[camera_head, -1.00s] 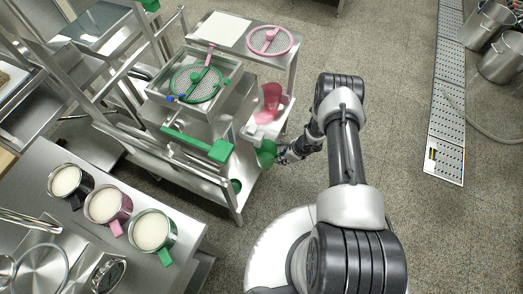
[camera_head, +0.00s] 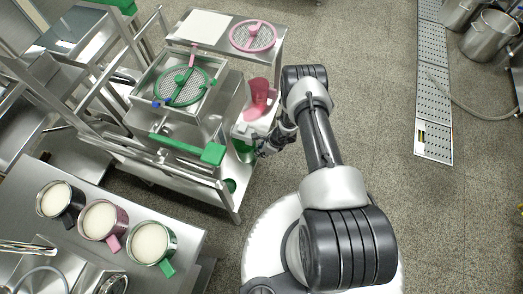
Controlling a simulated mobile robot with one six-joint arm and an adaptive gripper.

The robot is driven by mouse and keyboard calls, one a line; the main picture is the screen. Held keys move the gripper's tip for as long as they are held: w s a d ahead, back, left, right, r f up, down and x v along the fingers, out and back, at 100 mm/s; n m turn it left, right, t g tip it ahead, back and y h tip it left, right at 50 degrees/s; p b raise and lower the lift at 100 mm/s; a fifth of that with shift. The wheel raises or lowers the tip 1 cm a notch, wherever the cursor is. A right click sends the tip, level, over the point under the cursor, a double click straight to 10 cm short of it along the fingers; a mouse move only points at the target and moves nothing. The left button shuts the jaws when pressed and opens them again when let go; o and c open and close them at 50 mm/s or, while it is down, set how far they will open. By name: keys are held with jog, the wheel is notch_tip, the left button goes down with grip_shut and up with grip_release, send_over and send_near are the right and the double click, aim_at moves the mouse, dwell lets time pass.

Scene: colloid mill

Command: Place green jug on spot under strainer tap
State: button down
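A green jug (camera_head: 243,148) is at the right side of the steel strainer stand, low beside the green tap handle (camera_head: 212,153). Only part of it shows, behind the stand and my gripper. My gripper (camera_head: 262,148) is at the jug's right side and appears shut on it; the fingers are small and dark. The strainer (camera_head: 184,86), a round mesh with a green rim, sits on top of the steel box. The tap outlet and the spot under it are hidden. I cannot tell whether the jug touches a surface.
A pink-rimmed strainer (camera_head: 253,36) lies on the rear table. Mugs with pale contents, one green-handled (camera_head: 151,242), stand on the left counter (camera_head: 190,232).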

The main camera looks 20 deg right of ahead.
jog(key=c, duration=1.6)
grip_release()
jog(key=shift+f, duration=0.1)
jog(key=p+v, duration=0.5)
jog(key=v, duration=0.7)
jog(key=w+a+r+n+t+y, duration=0.1)
jog(key=w+a+r+n, duration=0.2)
jog(key=r, duration=0.6)
jog(key=w+r+n, duration=0.2)
jog(key=w+r, duration=0.3)
jog(key=r, duration=0.4)
jog(key=s+a+r+n, duration=0.2)
jog(key=a+r+n, duration=0.15)
jog(key=r, duration=0.75)
jog(key=s+a+r+n, duration=0.15)
jog(key=r+n, duration=0.25)
jog(key=r, duration=0.7)
jog(key=s+a+r+n, duration=0.3)
jog(key=s+r+n, duration=0.4)
jog(key=s+r, duration=0.55)
jog(key=s+d+r+n+h, duration=0.2)
jog(key=s, duration=0.5)
jog(key=s+d+r+n+t+h, duration=0.1)
jog(key=s+d+r+n+h, duration=0.1)
jog(key=s, duration=0.5)
jog(key=shift+s+d+r+n+h, duration=0.3)
jog(key=shift+d+r+n, duration=0.3)
jog(key=shift+d+n, duration=0.25)
